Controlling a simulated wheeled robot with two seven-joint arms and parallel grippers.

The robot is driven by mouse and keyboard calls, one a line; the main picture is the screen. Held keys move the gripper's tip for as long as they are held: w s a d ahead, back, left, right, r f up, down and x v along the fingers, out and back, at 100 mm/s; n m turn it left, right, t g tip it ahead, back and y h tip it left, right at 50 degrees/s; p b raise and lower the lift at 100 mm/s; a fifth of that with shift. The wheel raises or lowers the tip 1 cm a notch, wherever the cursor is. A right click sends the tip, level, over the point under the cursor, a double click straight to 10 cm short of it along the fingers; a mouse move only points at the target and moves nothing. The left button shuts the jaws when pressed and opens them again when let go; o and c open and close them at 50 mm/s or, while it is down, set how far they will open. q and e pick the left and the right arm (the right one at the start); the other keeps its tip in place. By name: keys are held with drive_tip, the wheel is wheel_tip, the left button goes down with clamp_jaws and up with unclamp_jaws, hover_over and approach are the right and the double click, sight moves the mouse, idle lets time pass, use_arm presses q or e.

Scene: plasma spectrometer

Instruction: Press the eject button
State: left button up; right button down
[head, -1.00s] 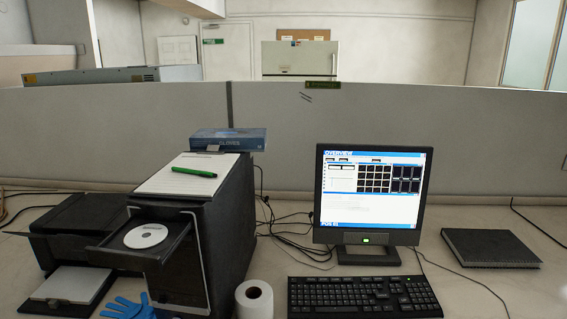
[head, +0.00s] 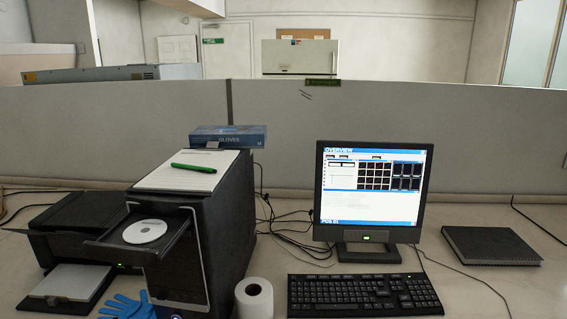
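A black computer tower (head: 224,226) stands left of the middle of the desk. Its disc tray (head: 112,246) sticks out to the left from the upper front, with a silver disc (head: 145,231) lying in it. I cannot make out a separate eject button at this size. A small round light mark (head: 176,316) shows low on the tower's front at the picture's bottom edge. Neither of my grippers is in view.
A clipboard with a green pen (head: 193,168) lies on the tower, with a glove box (head: 229,137) behind. A printer (head: 84,231), blue gloves (head: 126,307), a paper roll (head: 254,299), a keyboard (head: 364,294), a monitor (head: 371,190) and a black notebook (head: 491,246) stand around. Cables lie behind the tower.

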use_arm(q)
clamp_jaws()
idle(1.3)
